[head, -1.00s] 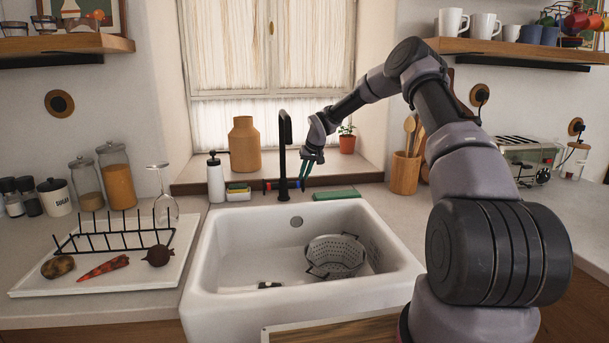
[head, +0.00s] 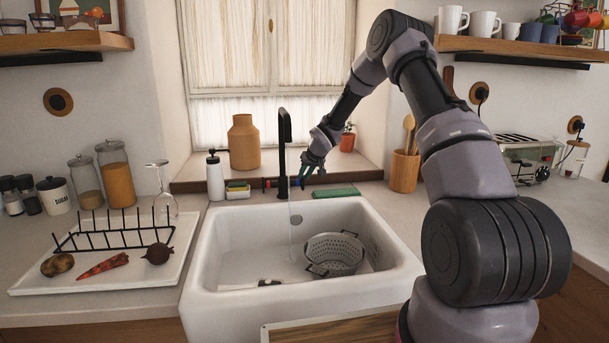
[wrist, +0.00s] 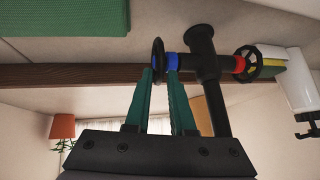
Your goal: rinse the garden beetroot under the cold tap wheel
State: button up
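The beetroot (head: 158,254) is a dark round root at the right end of the white tray's front, left of the sink. The black tap (head: 284,150) stands behind the sink, and a thin stream of water (head: 290,232) falls from it into the basin. In the wrist view, the cold tap wheel (wrist: 158,58) is black with a blue collar on its stem. My gripper (wrist: 161,72) has its teal fingers on either side of the rim of this wheel and looks shut on it. My gripper also shows beside the tap in the head view (head: 300,181).
A grey colander (head: 335,254) stands in the white sink (head: 207,270). A potato (head: 57,265) and a reddish carrot (head: 104,265) lie on the tray (head: 95,283) before a black rack. The red-collared wheel (wrist: 248,63) is across the tap. A wine glass (head: 160,190) stands behind the tray.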

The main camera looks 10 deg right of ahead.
jog(key=shift+o, duration=0.5)
jog(key=shift+r, duration=0.1)
jog(key=v, duration=1)
jog(key=shift+s+r, duration=0.25)
jog(key=shift+d, duration=0.15)
